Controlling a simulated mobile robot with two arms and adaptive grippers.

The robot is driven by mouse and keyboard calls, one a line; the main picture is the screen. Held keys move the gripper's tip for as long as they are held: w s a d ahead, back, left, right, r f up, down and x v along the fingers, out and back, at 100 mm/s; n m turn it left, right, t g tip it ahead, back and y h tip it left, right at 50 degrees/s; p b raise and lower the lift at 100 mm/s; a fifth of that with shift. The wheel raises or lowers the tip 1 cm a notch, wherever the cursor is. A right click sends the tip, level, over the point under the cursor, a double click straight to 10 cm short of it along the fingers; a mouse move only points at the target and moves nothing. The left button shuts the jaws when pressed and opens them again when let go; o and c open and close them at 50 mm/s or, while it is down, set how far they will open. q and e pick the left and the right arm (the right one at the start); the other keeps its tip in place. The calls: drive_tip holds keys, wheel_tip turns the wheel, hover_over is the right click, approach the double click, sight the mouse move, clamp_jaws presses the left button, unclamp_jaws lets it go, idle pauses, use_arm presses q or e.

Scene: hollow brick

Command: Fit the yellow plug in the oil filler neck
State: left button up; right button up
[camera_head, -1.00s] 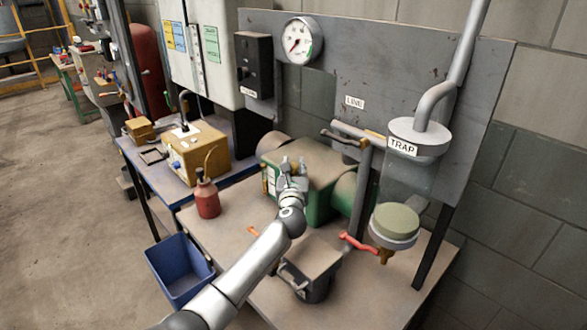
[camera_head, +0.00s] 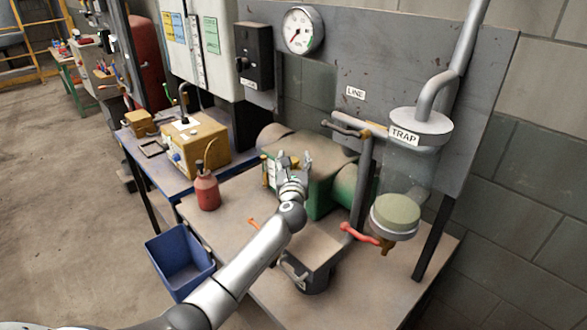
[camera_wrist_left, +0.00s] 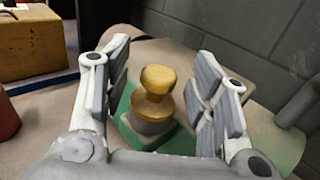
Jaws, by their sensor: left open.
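The yellow plug (camera_wrist_left: 156,92), with a round knob on top, stands upright on a grey round neck (camera_wrist_left: 148,125) on the green housing in the left wrist view. How deep it sits in the neck is hard to tell. My left gripper (camera_head: 294,158) is open over the green pump housing (camera_head: 325,185) in the head view. In the left wrist view, the two fingers of the left gripper (camera_wrist_left: 160,85) stand on either side of the plug, with a visible gap on both sides. My right gripper is out of view.
A red oil can (camera_head: 207,190) stands left of the pump on the bench (camera_head: 225,235). A grey lidded box (camera_head: 312,258) is in front, and a red-handled valve (camera_head: 360,234) is at the right. A blue bin (camera_head: 180,265) is below left.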

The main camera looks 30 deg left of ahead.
use_arm(q)
drive_tip(key=v, duration=1.2)
idle(0.3)
